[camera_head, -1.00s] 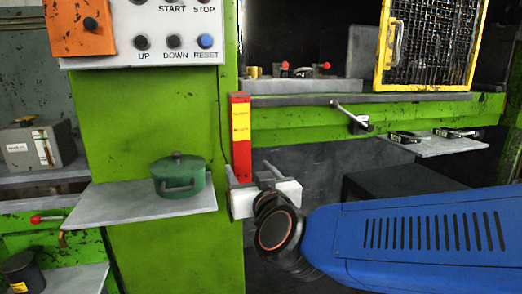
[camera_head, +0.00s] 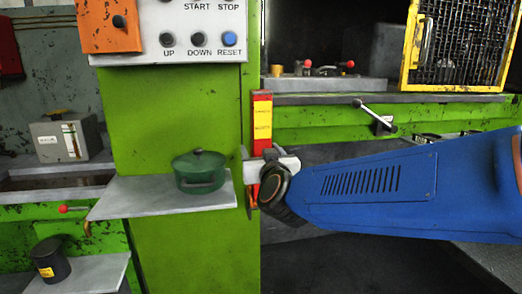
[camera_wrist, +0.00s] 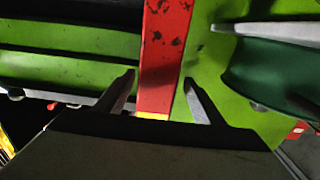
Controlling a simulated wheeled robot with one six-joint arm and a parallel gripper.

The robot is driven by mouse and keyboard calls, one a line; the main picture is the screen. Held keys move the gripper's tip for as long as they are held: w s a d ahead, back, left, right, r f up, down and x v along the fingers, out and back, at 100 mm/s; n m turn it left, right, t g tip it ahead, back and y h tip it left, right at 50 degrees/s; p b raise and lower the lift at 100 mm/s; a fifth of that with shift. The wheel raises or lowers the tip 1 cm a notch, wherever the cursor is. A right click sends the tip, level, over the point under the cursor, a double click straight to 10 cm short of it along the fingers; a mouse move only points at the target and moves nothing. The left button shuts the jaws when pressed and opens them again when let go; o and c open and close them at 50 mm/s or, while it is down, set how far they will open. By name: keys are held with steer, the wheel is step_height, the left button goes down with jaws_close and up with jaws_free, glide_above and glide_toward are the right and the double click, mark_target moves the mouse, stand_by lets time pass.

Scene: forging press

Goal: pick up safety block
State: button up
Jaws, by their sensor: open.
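The safety block (camera_head: 262,118) is a tall, narrow red bar with a yellow lettered label, upright against the green press column in the head view. My gripper (camera_head: 247,152) is at its middle and hides part of it; a strip of the block shows below the gripper. In the wrist view the red block (camera_wrist: 163,45) runs down between the two open fingers of my gripper (camera_wrist: 159,77), with a gap visible on each side. A bit of yellow shows at the gripper body's edge. The block's lower part is hidden in the wrist view.
A green lidded pot (camera_head: 199,172) stands on a grey shelf (camera_head: 125,204) just left of my gripper. A control panel (camera_head: 200,35) is above. A lever (camera_head: 374,112) sticks out at right, near a yellow-framed mesh guard (camera_head: 460,45).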

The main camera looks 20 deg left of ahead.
mark_target(258, 145)
steer(key=shift+d+x, duration=0.1)
steer(key=shift+x, duration=1.25)
steer(key=shift+d+x, duration=0.15)
steer(key=shift+x, duration=1.15)
steer(key=shift+w, duration=0.15)
jaws_close()
